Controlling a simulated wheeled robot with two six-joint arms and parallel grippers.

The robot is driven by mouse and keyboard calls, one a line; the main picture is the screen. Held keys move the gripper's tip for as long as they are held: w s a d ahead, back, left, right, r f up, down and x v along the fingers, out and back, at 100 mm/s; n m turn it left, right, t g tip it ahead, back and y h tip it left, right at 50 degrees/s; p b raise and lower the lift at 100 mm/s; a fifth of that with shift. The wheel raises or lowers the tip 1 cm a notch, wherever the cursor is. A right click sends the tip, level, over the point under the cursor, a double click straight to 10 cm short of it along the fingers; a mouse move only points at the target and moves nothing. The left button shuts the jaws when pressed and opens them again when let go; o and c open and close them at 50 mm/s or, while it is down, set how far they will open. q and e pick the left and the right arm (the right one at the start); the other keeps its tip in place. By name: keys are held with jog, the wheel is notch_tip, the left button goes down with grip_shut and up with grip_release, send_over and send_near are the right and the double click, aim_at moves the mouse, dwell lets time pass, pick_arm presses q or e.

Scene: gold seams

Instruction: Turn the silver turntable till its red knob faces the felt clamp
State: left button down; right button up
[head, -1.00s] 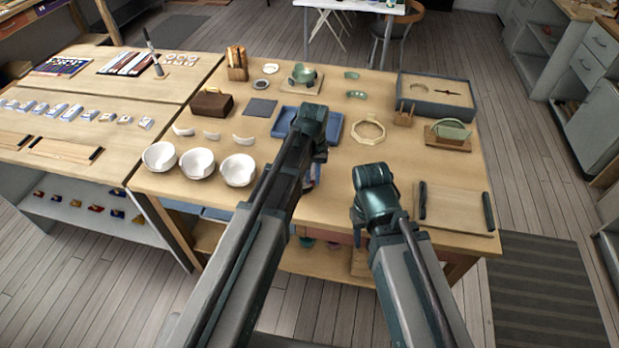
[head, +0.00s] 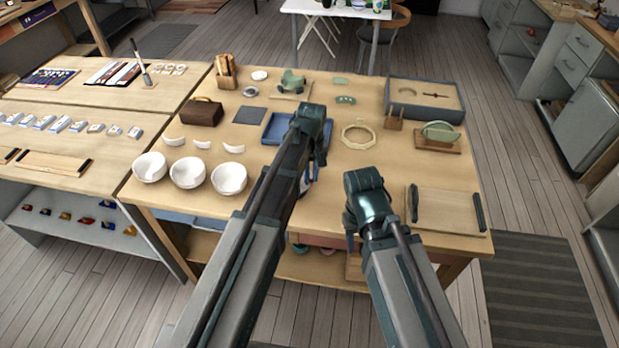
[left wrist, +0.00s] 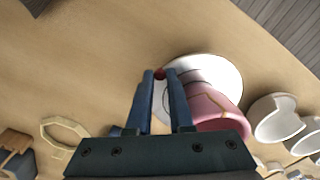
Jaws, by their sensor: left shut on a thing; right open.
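The silver turntable (left wrist: 230,78) shows in the left wrist view as a pale round disc. A pink vessel with gold seams (left wrist: 212,108) stands on it, covering part of the disc. The red knob (left wrist: 160,73) is at the disc's rim, between my left fingertips. My left gripper (left wrist: 160,82) is shut on the red knob; in the head view its arm largely hides the turntable. My right gripper (head: 352,238) is open near the table's front edge, its fingers partly hidden by its wrist. I cannot tell which thing is the felt clamp.
White bowls (head: 188,172) stand at the left front. A blue tray (head: 272,127) lies behind my left gripper. An octagonal ring (head: 361,134) lies right of it. A wooden board with dark end bars (head: 445,210) lies at the right front. Bare tabletop lies between ring and board.

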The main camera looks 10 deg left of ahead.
pick_arm(q)
jog(key=shift+w+d+n, duration=0.1)
jog(key=shift+w+n, duration=0.4)
jog(key=shift+n, duration=0.3)
jog(key=shift+w, duration=0.15)
jog(key=c, duration=0.8)
grip_release()
jog(key=shift+c, duration=0.2)
notch_tip(320, 180, up, 14)
jog(key=p, duration=1.4)
jog(key=shift+f, duration=0.1)
